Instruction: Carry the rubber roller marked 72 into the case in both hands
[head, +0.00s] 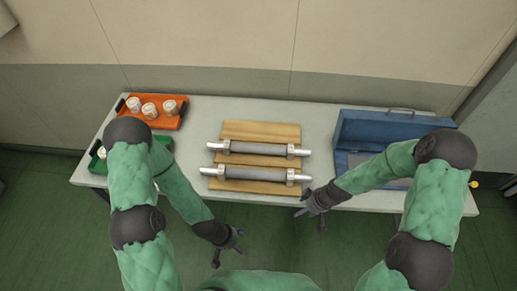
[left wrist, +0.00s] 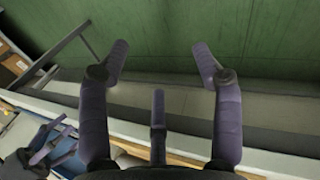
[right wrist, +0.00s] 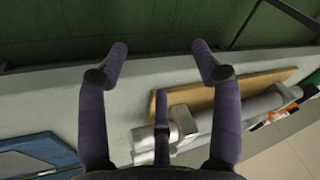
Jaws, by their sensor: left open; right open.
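Two grey rubber rollers with silver ends lie crosswise on a wooden board, a rear one (head: 258,148) and a front one (head: 255,173). I cannot read a number on either. The blue case (head: 375,128) stands open at the right of the table, its lid up at the back. My left gripper (head: 228,248) is open and empty, off the table's front edge; its spread fingers show in the left wrist view (left wrist: 162,55). My right gripper (head: 309,207) is open and empty by the front edge, just right of the front roller; it also shows in the right wrist view (right wrist: 160,55).
The wooden board (head: 260,131) lies mid-table. An orange tray (head: 173,123) with several white pieces is at the back left, and a green tray (head: 97,163) is partly behind my left arm. The table (head: 318,130) has a clear strip between board and case.

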